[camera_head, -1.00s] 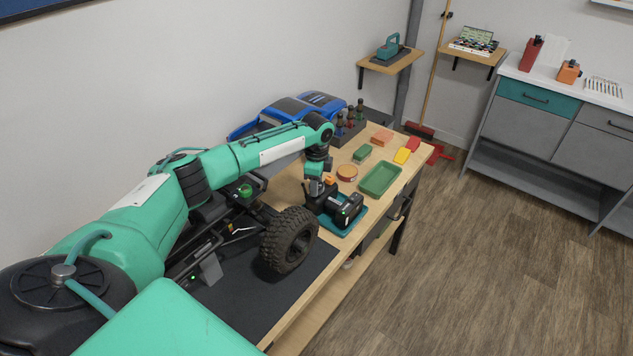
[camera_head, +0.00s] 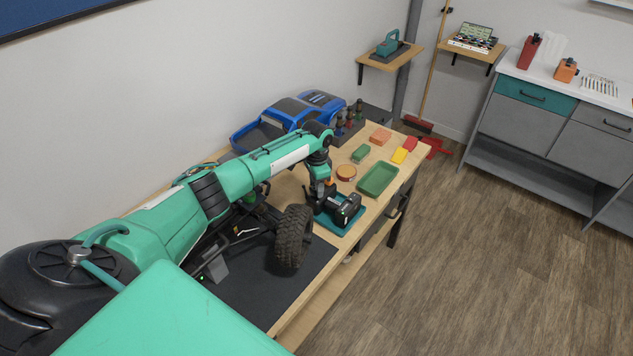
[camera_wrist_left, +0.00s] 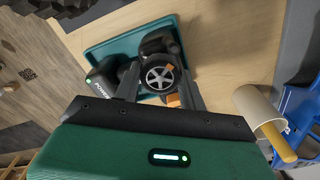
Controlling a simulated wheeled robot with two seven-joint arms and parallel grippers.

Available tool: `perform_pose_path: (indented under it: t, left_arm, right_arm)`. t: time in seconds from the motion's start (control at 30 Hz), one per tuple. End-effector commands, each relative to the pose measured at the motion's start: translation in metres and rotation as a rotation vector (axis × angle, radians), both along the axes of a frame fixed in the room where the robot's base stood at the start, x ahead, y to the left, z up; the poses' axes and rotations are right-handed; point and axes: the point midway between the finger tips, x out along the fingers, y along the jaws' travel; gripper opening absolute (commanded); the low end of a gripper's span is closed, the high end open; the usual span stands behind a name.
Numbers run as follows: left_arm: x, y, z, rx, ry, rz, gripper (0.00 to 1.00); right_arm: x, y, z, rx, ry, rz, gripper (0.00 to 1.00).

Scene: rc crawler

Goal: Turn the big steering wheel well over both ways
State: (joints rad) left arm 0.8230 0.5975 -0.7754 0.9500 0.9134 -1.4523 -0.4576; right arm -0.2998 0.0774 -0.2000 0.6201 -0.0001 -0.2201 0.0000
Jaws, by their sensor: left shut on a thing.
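The transmitter (camera_head: 347,209) is black and lies on a teal tray (camera_head: 330,224) on the bench. The tray also shows in the left wrist view (camera_wrist_left: 100,54). The steering wheel (camera_wrist_left: 160,78) is a dark round wheel with pale spokes and orange marks, seen in the left wrist view between my fingers. My left gripper (camera_head: 321,196) reaches down over the tray and is shut on this wheel; its fingers show in the left wrist view (camera_wrist_left: 160,72). The arm hides most of the wheel in the head view. The crawler's near front tyre (camera_head: 293,237) stands on a dark mat.
A blue truck body (camera_head: 285,118) stands behind the arm. A cup-like cylinder (camera_wrist_left: 258,108) is near my gripper in the wrist view.

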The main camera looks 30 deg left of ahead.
Motion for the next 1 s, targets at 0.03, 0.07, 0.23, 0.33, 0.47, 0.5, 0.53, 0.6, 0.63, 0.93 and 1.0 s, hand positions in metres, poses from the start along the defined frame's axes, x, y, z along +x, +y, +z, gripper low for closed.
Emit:
perform_pose_path:
  t: [0.03, 0.07, 0.23, 0.33, 0.47, 0.5, 0.53, 0.6, 0.63, 0.93, 1.0]
  left_arm:
    - [0.0002, -0.0005, 0.001, -0.001, -0.001, 0.009, 0.19]
    - [0.0002, -0.0005, 0.0009, -0.001, 0.0, 0.013, 0.19]
    - [0.0004, -0.0007, 0.0003, -0.002, -0.001, 0.028, 0.19]
    - [0.0004, -0.0007, 0.0002, -0.002, -0.001, 0.029, 0.19]
    - [0.0004, -0.0006, 0.0002, -0.001, -0.002, 0.028, 0.19]
    - [0.0004, -0.0006, 0.0002, -0.001, -0.002, 0.028, 0.19]
    - [0.0005, -0.0007, 0.0003, -0.001, -0.002, 0.028, 0.19]
    - [0.0004, -0.0006, 0.0003, -0.001, -0.002, 0.027, 0.53]
    - [0.0004, -0.0006, 0.0003, -0.001, -0.002, 0.027, 0.59]
    - [0.0002, -0.0004, 0.0004, -0.001, -0.001, 0.027, 0.64]
    - [0.0006, -0.0003, 0.003, -0.001, -0.002, 0.027, 0.64]
  right_arm:
    - [0.0, -0.0001, 0.0019, 0.0, 0.0, 0.0, 0.36]
    - [0.0, -0.0001, 0.0022, 0.0, 0.0, 0.0, 0.36]
    - [0.0, -0.0004, 0.0027, 0.0, 0.0, 0.0, 0.36]
    - [0.0, -0.0008, 0.0026, -0.001, 0.0, 0.0, 0.36]
    - [0.0001, -0.0019, 0.0026, -0.002, 0.0, 0.001, 0.36]
    - [0.0, -0.0022, 0.0026, -0.002, 0.0, 0.001, 0.36]
    - [0.0, -0.0025, 0.0026, -0.003, 0.0, 0.001, 0.36]
    - [-0.0001, -0.0032, 0.0026, -0.003, 0.0, 0.001, 0.36]
    - [0.0, -0.0034, 0.0026, -0.003, 0.0, 0.001, 0.36]
    - [-0.0001, -0.004, 0.0025, -0.004, 0.0, 0.001, 0.36]
    - [-0.0001, -0.0039, 0.0017, -0.004, 0.0, 0.001, 0.36]
